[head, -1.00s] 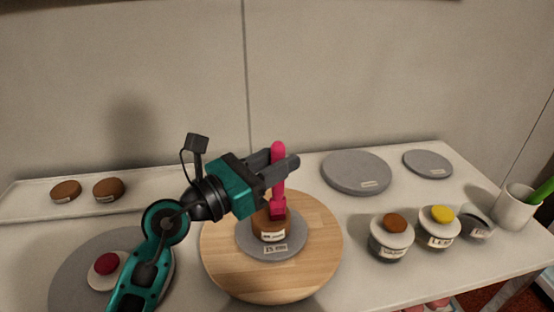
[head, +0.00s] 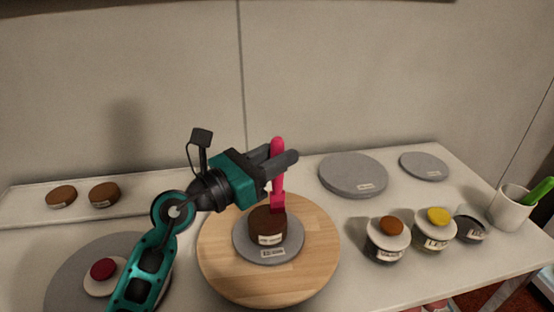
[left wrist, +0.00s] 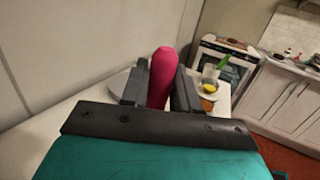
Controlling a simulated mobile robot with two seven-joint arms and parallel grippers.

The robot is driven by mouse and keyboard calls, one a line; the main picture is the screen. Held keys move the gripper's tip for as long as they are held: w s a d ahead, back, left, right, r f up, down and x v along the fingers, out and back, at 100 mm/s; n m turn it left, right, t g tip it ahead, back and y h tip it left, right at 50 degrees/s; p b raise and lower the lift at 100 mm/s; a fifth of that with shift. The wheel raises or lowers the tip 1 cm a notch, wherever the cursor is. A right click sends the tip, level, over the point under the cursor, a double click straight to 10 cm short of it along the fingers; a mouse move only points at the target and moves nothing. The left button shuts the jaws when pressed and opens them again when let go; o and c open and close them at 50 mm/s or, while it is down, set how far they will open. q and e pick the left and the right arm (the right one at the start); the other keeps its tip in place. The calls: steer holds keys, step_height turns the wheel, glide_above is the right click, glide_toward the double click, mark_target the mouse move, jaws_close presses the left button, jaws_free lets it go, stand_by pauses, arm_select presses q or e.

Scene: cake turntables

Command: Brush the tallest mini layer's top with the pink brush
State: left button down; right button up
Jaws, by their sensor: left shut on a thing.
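My left gripper (head: 277,158) is shut on the pink brush (head: 278,180) and holds it upright, bristle end down. The brush also shows between the fingers in the left wrist view (left wrist: 162,78). Its lower end is at the back right of the top of a dark brown mini layer (head: 266,226) and appears to touch it. This layer has a white label and sits on a grey disc (head: 250,252) on the wooden turntable (head: 230,280). Two shorter brown layers (head: 61,196) (head: 104,194) lie on a pale board at the left. My right gripper is not in view.
Three jars stand at the right, with orange-brown (head: 391,226), yellow (head: 438,216) and dark grey (head: 470,226) tops. A white cup (head: 508,210) holds something green. Grey discs (head: 353,175) (head: 424,166) lie behind.

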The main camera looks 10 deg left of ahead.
arm_select(q)
steer(key=s+p, duration=0.2)
steer(key=s, duration=0.1)
steer(key=shift+d+f+p, duration=0.1)
steer(key=shift+d+p, duration=0.1)
steer(key=shift+p, duration=0.1)
stand_by(2.3)
